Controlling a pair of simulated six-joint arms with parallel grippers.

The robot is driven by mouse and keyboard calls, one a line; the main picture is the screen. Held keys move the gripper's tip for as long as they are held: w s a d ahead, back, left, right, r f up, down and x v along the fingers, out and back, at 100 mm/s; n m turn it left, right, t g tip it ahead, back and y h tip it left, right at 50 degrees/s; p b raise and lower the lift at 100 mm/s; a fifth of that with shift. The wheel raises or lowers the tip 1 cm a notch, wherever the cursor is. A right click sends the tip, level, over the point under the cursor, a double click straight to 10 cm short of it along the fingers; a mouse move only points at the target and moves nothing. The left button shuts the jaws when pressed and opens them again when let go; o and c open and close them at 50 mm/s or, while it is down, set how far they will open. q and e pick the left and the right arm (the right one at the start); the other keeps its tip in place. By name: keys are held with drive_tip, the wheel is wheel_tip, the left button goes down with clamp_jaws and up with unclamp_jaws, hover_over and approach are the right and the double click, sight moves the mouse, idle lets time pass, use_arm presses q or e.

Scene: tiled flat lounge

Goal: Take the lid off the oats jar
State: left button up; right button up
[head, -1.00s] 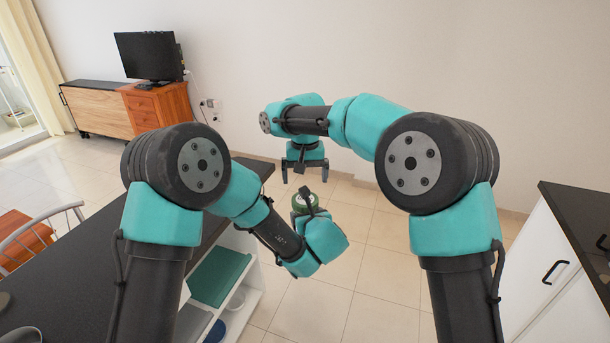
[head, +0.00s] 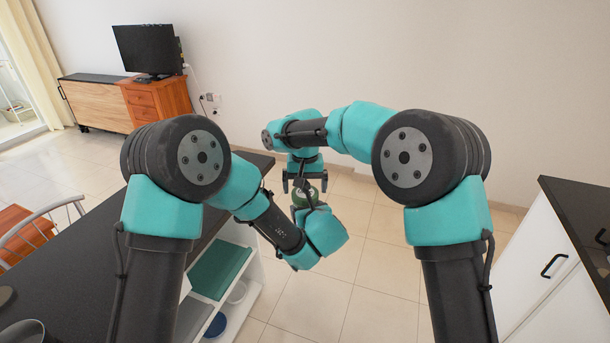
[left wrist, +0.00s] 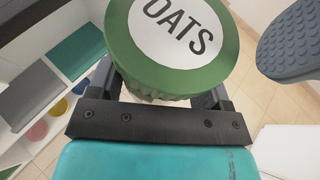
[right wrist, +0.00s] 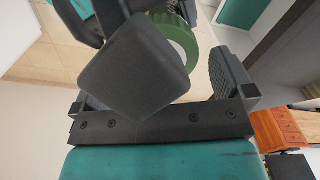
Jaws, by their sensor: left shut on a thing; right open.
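The oats jar has a green lid with a white label reading OATS. The lid (left wrist: 182,35) is on top in the left wrist view, and it also shows in the head view (head: 300,201). My left gripper (head: 303,208) is shut on the jar; the jar body is mostly hidden under the lid. My right gripper (head: 305,186) is open just above and behind the lid. In the right wrist view, the green ridged lid edge (right wrist: 178,38) lies between and beyond the open fingers, partly hidden by a dark block-shaped part.
A dark counter (head: 90,270) with open shelves holding a green box (head: 219,268) stands at left. A white cabinet (head: 540,270) stands at right. Tiled floor (head: 350,260) lies open between them. A wooden cabinet (head: 158,103) with a TV is at the back left.

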drive_tip(key=shift+f, duration=1.05)
drive_tip(key=c, duration=0.9)
drive_tip(key=n, duration=0.6)
drive_tip(key=o, duration=0.9)
drive_tip(key=shift+r, duration=0.1)
